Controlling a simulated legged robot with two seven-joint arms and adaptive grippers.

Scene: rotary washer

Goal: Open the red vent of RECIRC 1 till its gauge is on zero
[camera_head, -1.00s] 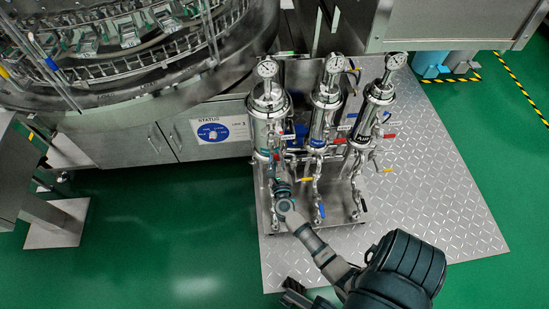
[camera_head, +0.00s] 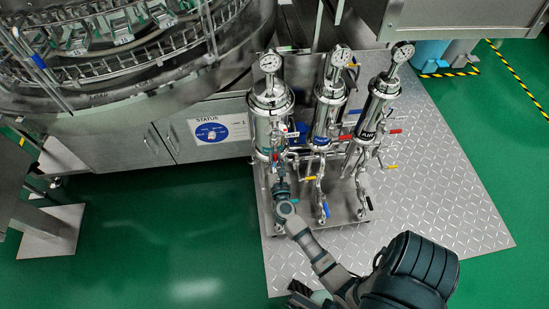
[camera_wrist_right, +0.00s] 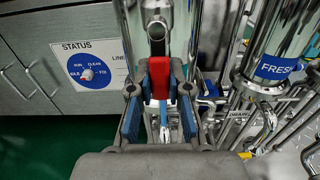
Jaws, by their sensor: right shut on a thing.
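Three steel filter housings stand in a row; I take the left one (camera_head: 270,112) for RECIRC 1, but its name is not readable. Its round gauge (camera_head: 270,63) sits on top; the needle is too small to read. My right gripper (camera_head: 279,168) is at the lower front of this housing. In the right wrist view a red vent handle (camera_wrist_right: 159,78) stands between the two blue-padded fingers, and the gripper is shut on it. How far the vent is turned cannot be told. My left gripper is not in view.
The middle housing (camera_head: 328,113) and the right housing (camera_head: 379,108) stand close by, with pipes and blue, red and yellow handles. The wrist view reads FRESH on the neighbouring housing (camera_wrist_right: 280,66). A STATUS dial panel (camera_head: 219,130) is at left. Tread plate (camera_head: 440,200) lies clear at right.

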